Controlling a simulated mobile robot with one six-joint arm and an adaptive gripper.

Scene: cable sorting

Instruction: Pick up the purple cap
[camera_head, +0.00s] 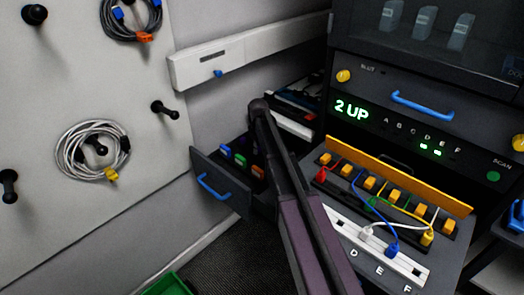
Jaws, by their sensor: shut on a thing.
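No purple cap can be made out in the head view. An open dark drawer (233,198) with a blue handle holds small coloured pieces, among them a blue one (225,150), a green one (240,160) and an orange one (258,172). My dark arm with its purple-brown links rises from the bottom centre and covers the drawer's right side. My gripper cannot be made out; it may be hidden behind the arm.
Right of my arm, a panel carries a yellow bar (400,176), coloured plugs and a white strip (400,262). A lit display (352,110) reads "2 UP". Coiled cables (68,150) hang on the left wall pegs. A green bin (170,286) stands at the bottom.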

